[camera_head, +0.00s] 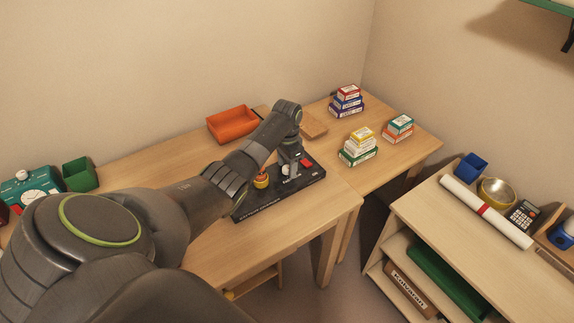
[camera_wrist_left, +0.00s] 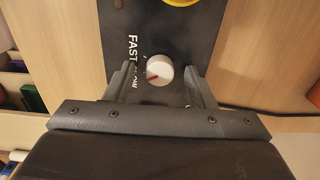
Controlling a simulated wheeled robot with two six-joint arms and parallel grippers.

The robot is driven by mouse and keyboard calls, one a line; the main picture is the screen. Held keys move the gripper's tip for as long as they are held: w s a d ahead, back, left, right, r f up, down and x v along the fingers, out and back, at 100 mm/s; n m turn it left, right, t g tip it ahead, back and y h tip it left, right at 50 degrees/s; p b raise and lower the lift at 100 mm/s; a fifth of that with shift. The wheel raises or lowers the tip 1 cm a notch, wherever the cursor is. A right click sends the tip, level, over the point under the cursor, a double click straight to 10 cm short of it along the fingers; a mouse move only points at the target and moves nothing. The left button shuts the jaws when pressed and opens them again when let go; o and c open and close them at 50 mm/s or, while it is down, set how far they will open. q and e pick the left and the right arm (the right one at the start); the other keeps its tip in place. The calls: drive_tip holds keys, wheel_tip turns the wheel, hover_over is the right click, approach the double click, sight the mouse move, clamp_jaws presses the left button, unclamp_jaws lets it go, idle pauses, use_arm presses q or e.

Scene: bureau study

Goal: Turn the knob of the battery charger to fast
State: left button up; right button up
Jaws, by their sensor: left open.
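The battery charger (camera_head: 262,200) is a flat black box with printed lettering on the wooden desk; it also fills the middle of the left wrist view (camera_wrist_left: 185,25). Its round white knob (camera_wrist_left: 160,70) has a red pointer mark on its lower left part. The word FAST is printed left of the knob, and a second word below it is partly hidden by a finger. My left gripper (camera_wrist_left: 157,76) is open, with one finger on each side of the knob. In the head view the gripper (camera_head: 290,163) is above the charger. My right gripper is not in view.
A yellow-orange round part (camera_head: 261,181) and a red part (camera_head: 305,163) are on the charger. An orange tray (camera_head: 232,123) stands behind it. Stacked small boxes (camera_head: 358,147) stand on the right desk. A green bin (camera_head: 80,175) is at left. The desk front is clear.

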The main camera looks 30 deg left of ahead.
use_arm(q)
drive_tip(key=shift+f, duration=0.15)
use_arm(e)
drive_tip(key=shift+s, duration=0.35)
use_arm(q)
drive_tip(key=shift+c, duration=0.3)
drive_tip(key=c, duration=0.9)
